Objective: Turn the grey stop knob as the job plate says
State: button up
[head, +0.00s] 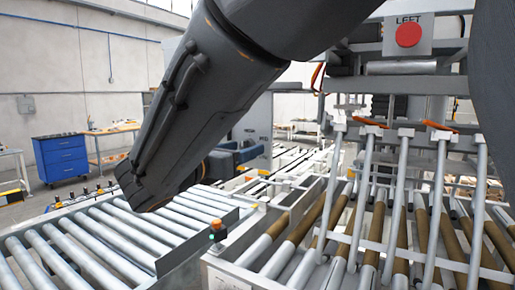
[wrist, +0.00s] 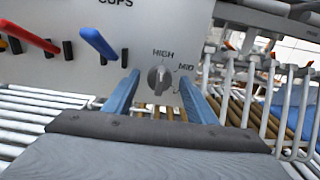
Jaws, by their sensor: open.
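The grey stop knob (wrist: 159,80) is on a light panel in the wrist view, with the labels HIGH above it and MID to its upper right. I cannot tell for sure which label its pointer faces. My gripper (wrist: 159,74) is open, its two blue-grey fingers on either side of the knob in the picture. I cannot tell whether they touch it, and a gap shows on both sides. In the head view a plate (head: 408,18) reads LEFT above a red disc. I see no plate clearly marked as the job plate.
Metal bars (wrist: 249,90) stand to the right. In the head view roller conveyors (head: 110,240) fill the foreground; a blue drawer cabinet (head: 62,158) stands far left.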

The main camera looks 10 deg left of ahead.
jog(key=c, duration=1)
jog(key=shift+c, duration=0.2)
jog(key=shift+m+b, duration=0.3)
jog(key=shift+b, duration=0.05)
jog(key=shift+f+m+b, duration=0.1)
jog(key=shift+m+b, duration=11.6)
jog(key=shift+b, duration=4.2)
